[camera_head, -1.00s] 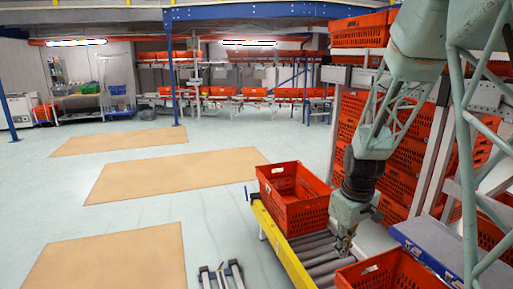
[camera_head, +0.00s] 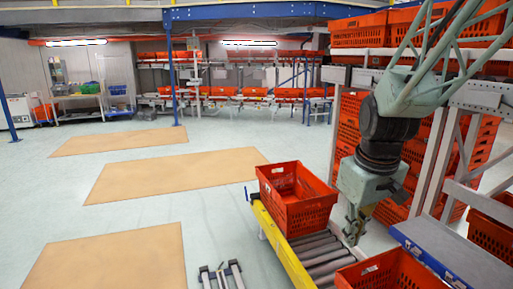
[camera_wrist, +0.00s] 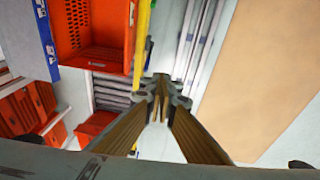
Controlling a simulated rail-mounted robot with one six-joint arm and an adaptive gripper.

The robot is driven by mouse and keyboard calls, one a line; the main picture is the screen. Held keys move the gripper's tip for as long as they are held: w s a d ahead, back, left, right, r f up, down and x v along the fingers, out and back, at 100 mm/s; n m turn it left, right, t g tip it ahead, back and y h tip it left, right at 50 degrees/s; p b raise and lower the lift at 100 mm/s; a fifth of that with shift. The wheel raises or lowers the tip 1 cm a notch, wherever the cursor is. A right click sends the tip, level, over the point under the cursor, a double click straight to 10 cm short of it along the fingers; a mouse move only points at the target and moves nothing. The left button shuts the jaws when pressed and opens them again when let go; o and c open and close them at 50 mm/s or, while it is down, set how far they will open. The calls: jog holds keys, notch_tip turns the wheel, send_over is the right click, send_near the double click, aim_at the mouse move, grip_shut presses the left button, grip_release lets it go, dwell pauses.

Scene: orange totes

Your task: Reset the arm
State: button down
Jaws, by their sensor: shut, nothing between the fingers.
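My gripper (camera_head: 352,233) hangs from my arm over the roller conveyor, to the right of an orange tote, and points down. In the wrist view, its fingers (camera_wrist: 161,88) meet at the tips, with nothing between them. The orange tote (camera_head: 297,205) sits upright on the rollers and looks empty; it also shows in the wrist view (camera_wrist: 95,62). My gripper is apart from it.
The roller conveyor (camera_head: 310,255) has a yellow side rail (camera_head: 279,246). Another orange tote (camera_head: 392,270) is at the front right. Racks of orange totes (camera_head: 360,31) stand at right. Tan floor mats (camera_head: 175,175) and open floor lie to the left.

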jog(key=s+a+r+m, duration=0.1)
jog(key=s+r, duration=0.3)
jog(key=s, duration=0.5)
jog(key=s+a+r+m+t, duration=0.1)
jog(key=s+r, duration=0.3)
jog(key=s, duration=0.6)
jog(key=s+a+r+m, duration=0.1)
jog(key=s+r, duration=0.3)
jog(key=s, duration=0.6)
jog(key=shift+a+r+m+t, duration=0.3)
jog(key=shift+a+m+t, duration=0.1)
jog(key=shift+m, duration=0.2)
